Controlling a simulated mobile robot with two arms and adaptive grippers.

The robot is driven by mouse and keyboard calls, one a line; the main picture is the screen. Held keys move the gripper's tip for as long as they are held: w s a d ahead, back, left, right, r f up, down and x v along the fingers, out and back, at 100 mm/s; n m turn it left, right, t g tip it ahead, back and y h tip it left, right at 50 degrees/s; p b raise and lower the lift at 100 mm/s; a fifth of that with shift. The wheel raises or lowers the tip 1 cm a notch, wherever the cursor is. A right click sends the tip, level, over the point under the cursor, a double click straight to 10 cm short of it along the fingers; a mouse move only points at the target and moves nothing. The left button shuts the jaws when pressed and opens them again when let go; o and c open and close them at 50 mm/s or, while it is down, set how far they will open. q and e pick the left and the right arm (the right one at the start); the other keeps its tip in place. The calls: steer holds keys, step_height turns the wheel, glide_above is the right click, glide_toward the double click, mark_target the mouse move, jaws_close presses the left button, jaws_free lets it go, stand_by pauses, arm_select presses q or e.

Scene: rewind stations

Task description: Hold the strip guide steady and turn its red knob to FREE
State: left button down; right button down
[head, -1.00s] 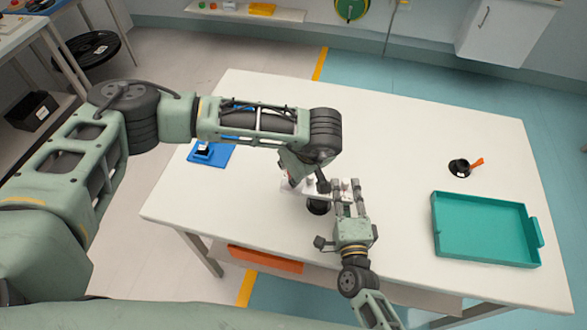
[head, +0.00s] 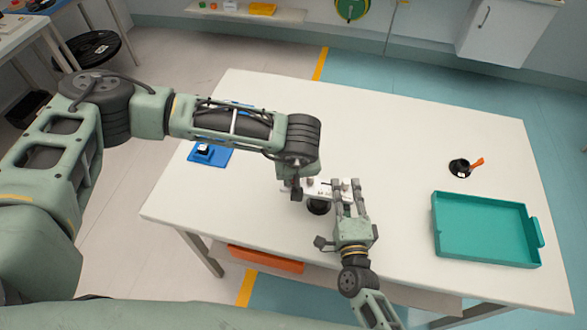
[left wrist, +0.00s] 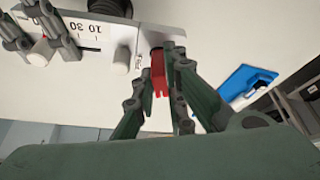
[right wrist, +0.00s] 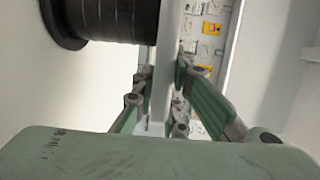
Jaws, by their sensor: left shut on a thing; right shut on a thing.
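The strip guide (head: 325,188) is a white plate near the middle of the table, partly hidden by my grippers. In the left wrist view it shows a printed scale (left wrist: 85,30) and a pale round post (left wrist: 125,58). Its red knob (left wrist: 158,75) sits near one end, between the fingers of my left gripper (left wrist: 157,88), which is shut on it. The knob's marking is too small to read. My right gripper (head: 345,186) is shut on the other end of the strip guide; in the right wrist view the plate (right wrist: 168,60) stands edge-on between its fingers.
A black spool (head: 318,207) is beside the guide. A teal tray (head: 487,230) is at the table's right, with a small black holder with an orange piece (head: 460,167) behind it. A blue pad (head: 208,156) lies at left. The table's back is clear.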

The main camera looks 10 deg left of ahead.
arm_select(q)
steer(key=m+h, duration=0.1)
steer(key=m, duration=0.2)
steer(key=m+h, duration=0.1)
steer(key=m, duration=0.2)
steer(key=shift+a+h, duration=0.2)
steer(key=shift+h, duration=0.1)
arm_select(e)
steer(key=shift+f, duration=0.15)
arm_select(q)
steer(key=m+h, duration=0.1)
steer(key=m, duration=0.2)
steer(key=m+g+h, duration=0.1)
steer(key=m, duration=0.2)
steer(key=shift+a+m, duration=0.1)
steer(key=shift+m, duration=0.3)
steer(key=c, duration=1.8)
jaws_free()
steer(key=v, duration=1.2)
steer(key=shift+w, duration=0.2)
steer(key=shift+a, duration=0.1)
